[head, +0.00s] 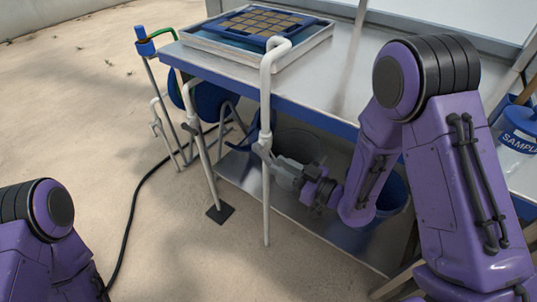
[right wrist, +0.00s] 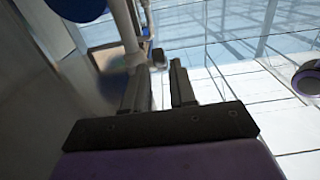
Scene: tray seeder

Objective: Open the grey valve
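A white pipe (head: 265,95) with a hooked top stands at the table's front edge. The grey valve (head: 262,144) sits partway down it, partly hidden by my right gripper (head: 271,158). In the right wrist view the pipe (right wrist: 126,25) comes down just ahead of the fingers. My right gripper (right wrist: 160,72) has its two fingers apart with a gap between them. A small valve part (right wrist: 158,58) shows just beyond the tips; I cannot tell whether they touch it. My left gripper is out of view.
Two more pipes with valves, a middle one (head: 205,165) and a left one (head: 157,124), stand nearby. A blue-topped stand (head: 145,45) has a green hose. The metal table (head: 330,85) holds a seed tray (head: 318,42). A lower shelf (head: 340,235) lies below my right gripper.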

